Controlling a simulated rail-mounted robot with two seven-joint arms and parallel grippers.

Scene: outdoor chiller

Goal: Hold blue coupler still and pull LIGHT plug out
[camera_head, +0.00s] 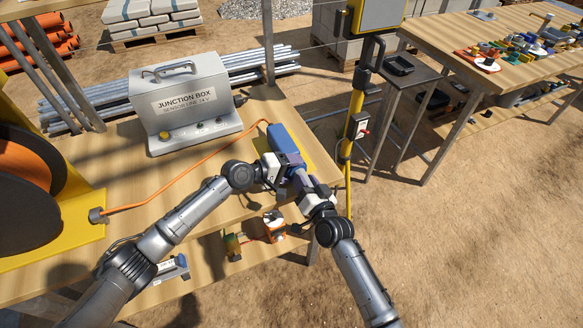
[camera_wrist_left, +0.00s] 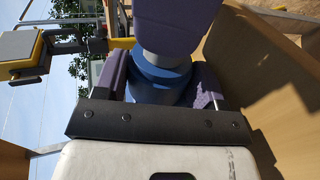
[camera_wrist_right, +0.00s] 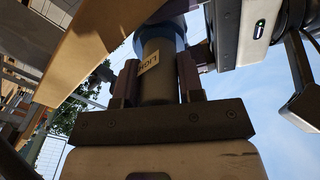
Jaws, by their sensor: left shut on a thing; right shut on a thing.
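The blue coupler (camera_head: 284,140) lies near the right end of the wooden bench, with the orange cable at its far end. My left gripper (camera_head: 290,164) is shut on it; in the left wrist view its purple fingers stand either side of the round blue body (camera_wrist_left: 155,82). The dark grey LIGHT plug (camera_wrist_right: 156,78) shows its tan label in the right wrist view. My right gripper (camera_wrist_right: 158,82) is shut around this plug. The plug's upper end meets a blue ring of the coupler (camera_wrist_right: 168,36); how deep it sits is hidden. In the head view both grippers are close together.
The grey junction box (camera_head: 185,103) stands behind on the bench. An orange cable reel (camera_head: 30,175) is at left. A yellow post (camera_head: 355,105) with a small switch box rises just right of the bench. Small parts sit on a lower shelf (camera_head: 210,265). Open dirt lies at right.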

